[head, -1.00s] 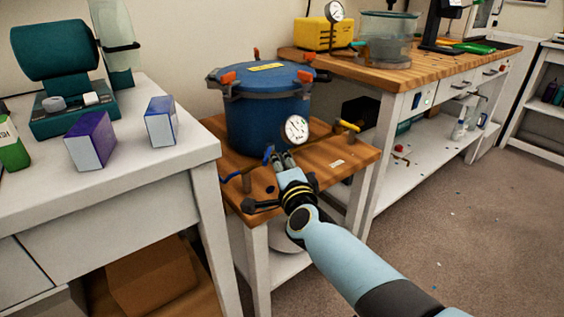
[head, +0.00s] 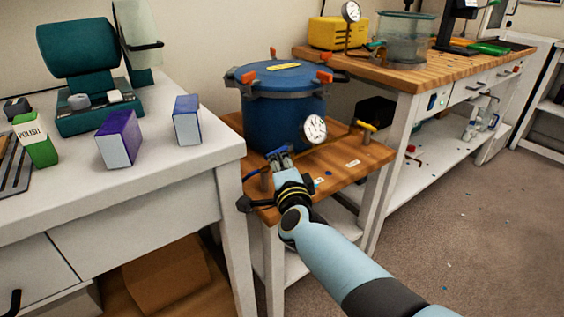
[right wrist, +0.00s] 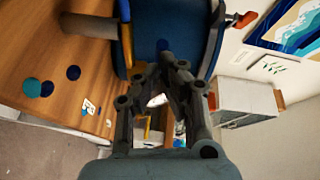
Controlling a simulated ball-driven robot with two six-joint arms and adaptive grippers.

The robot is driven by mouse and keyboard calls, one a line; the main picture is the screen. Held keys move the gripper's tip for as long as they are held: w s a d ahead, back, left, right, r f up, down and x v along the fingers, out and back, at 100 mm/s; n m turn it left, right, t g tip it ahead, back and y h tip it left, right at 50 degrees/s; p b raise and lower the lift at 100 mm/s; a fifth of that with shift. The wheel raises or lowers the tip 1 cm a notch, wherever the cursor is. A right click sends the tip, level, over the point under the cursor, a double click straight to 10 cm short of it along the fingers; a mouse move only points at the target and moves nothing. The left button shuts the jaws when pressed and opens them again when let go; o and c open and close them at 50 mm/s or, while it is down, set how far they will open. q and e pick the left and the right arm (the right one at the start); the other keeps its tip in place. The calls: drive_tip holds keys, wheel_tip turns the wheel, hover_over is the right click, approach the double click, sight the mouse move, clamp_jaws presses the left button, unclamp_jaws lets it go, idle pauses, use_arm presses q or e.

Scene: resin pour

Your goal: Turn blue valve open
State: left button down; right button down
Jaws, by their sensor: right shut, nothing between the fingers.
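The blue pot (head: 285,118) stands on a low wooden table, with a round gauge (head: 313,130) at its front. The blue valve handle (head: 272,154) is a small blue piece at the fingertips, left of the gauge, and mostly hidden by my gripper. My right gripper (head: 279,157) is shut and empty, right at the handle; whether it touches cannot be told. In the right wrist view the closed fingers (right wrist: 165,78) point at the blue pot wall (right wrist: 160,35). A blue-tipped piece (right wrist: 123,12) on a brass pipe lies left of them. My left gripper is not in view.
A yellow-handled valve (head: 365,125) sits right of the gauge. The wooden bench (head: 410,70) stands behind right. The floor at right is open.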

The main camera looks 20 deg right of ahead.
drive_tip(key=shift+w+a, duration=0.15)
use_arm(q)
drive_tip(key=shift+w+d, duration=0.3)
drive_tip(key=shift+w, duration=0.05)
use_arm(e)
drive_tip(key=shift+w+a, duration=0.35)
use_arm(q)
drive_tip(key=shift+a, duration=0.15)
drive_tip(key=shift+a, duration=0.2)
